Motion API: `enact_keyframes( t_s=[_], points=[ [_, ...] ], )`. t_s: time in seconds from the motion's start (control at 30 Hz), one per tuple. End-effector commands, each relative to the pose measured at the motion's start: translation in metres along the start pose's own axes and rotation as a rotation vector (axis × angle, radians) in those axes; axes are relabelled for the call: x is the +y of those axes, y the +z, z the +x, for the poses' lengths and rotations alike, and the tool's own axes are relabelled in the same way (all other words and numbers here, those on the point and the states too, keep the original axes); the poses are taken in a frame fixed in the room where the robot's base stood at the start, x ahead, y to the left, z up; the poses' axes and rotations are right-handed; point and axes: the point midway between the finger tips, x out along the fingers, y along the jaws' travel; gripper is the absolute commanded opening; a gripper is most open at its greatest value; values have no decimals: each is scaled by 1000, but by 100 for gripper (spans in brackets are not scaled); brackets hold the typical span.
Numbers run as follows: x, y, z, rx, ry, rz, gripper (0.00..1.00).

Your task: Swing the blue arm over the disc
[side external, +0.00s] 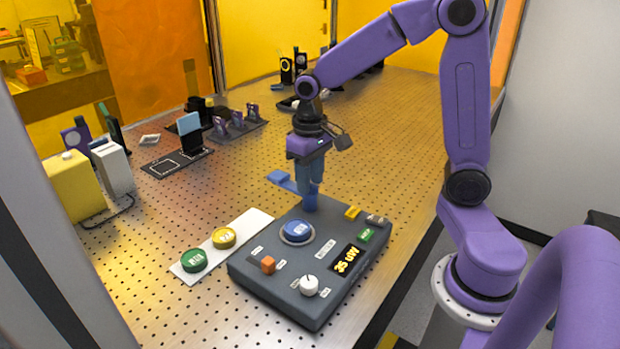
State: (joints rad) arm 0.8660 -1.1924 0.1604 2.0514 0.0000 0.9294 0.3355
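A grey instrument box (262,287) sits on the perforated bench. A blue disc (297,231) with white lettering rests in a round seat on its top. The blue arm (280,177) is a flat bar near the box's back corner; its free end points left, away from the disc. My gripper (311,204) points down behind the disc, at the right end of the blue arm. Its fingers overlap the arm in the picture and hide part of it. I cannot tell whether the fingers touch or grip it.
A white strip (240,222) beside the box holds a green disc (194,260) and a yellow disc (224,238). The box top carries an orange block (268,265), a white knob (309,285), a display (347,260) and a green button (366,236). A yellow block (75,187) stands at left.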

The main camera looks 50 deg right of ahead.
Motion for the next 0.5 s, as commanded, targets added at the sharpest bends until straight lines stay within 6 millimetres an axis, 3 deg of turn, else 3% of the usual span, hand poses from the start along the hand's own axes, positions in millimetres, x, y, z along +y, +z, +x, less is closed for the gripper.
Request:
enact_keyframes(
  t_s=[0.37,0.5],
  points=[
    [0,0,6,0,0,0,39],
    [0,0,6,0,0,0,0]
  ],
)
